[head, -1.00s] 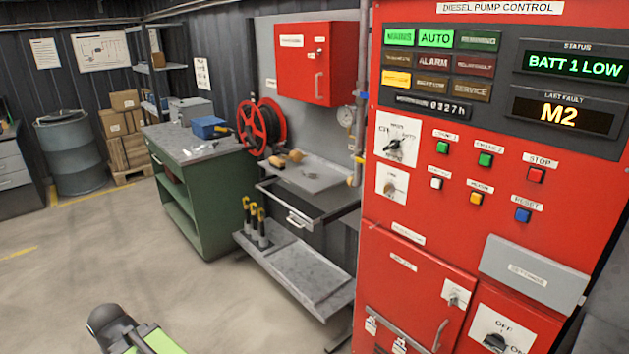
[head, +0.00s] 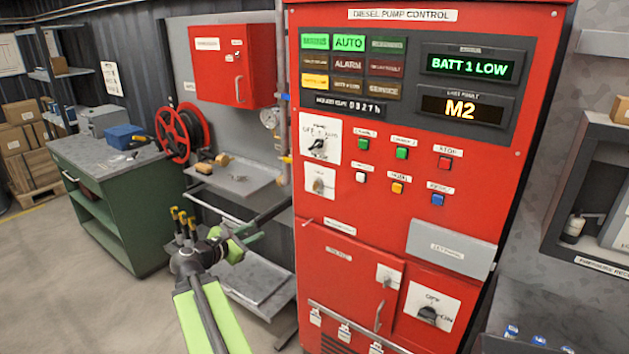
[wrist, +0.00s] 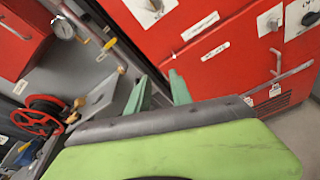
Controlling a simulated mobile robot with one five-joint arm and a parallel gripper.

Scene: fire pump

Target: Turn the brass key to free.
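The brass key (head: 319,183) sits in a small white plate on the red diesel pump control cabinet (head: 400,215), just below a black selector knob (head: 318,146). Its position markings are too small to read. In the wrist view, a white plate with a small knob (wrist: 152,6) at the top edge appears to be the same key. My gripper (head: 252,237) is left of the cabinet and lower than the key, in front of the steel drawer and apart from the key. In the wrist view its two green fingers (wrist: 160,90) stand apart with nothing between them.
A lower red door with a bar handle (head: 345,328) and an OFF/ON switch (head: 434,313) is below. A green bench (head: 120,225) stands further left. Floor in front is clear.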

